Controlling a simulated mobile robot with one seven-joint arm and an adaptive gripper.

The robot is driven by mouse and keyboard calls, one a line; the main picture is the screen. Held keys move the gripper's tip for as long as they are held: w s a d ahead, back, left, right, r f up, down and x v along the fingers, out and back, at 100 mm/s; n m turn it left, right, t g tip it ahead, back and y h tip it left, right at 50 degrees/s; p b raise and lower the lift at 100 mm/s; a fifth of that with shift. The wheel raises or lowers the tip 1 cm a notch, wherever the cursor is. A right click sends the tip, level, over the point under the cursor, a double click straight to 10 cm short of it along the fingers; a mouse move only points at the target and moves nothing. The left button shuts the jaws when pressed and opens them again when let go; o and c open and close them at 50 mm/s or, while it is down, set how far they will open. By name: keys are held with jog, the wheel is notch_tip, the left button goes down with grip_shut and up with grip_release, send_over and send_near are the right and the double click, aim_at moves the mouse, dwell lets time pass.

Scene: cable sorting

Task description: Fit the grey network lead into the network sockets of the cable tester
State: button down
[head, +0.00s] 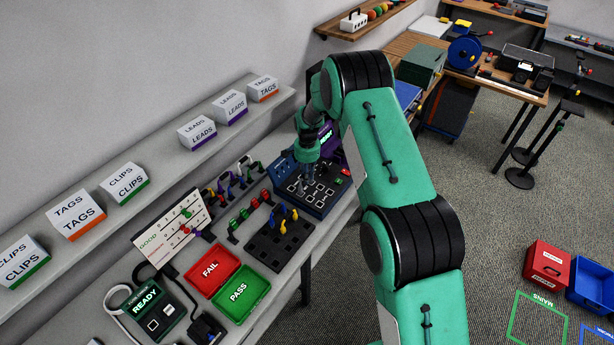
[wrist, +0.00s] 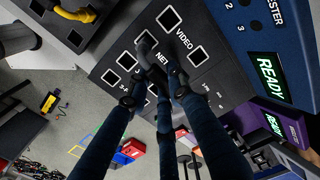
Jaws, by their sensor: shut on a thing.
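The cable tester (head: 325,204) is a dark blue box with a black sloped socket panel on the bench. In the wrist view its panel (wrist: 205,75) shows square sockets labelled VIDEO and NET, and a screen (wrist: 268,72) reading READY. My gripper (head: 307,172) is over the panel, pointing down. In the wrist view my gripper (wrist: 157,88) is shut on the grey lead (wrist: 147,43), a dark curved piece by the NET label. The fingers hide much of the lead and the sockets under it. I cannot tell whether its plugs are seated.
A black holder (head: 267,250) with blue and yellow leads stands beside the tester. Red FAIL (head: 212,271) and green PASS (head: 240,293) trays lie further left. A rack with red and green leads (head: 240,218) is nearby. A purple box (wrist: 285,122) stands close behind the tester.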

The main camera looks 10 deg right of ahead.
jog(key=shift+f+b, duration=0.45)
jog(key=shift+b, duration=0.25)
dwell(1.4)
dwell(0.3)
jog(key=c, duration=0.9)
grip_release()
jog(key=shift+r, duration=0.1)
jog(key=shift+r+p, duration=0.95)
jog(key=shift+r, duration=2.9)
jog(key=shift+r, duration=0.1)
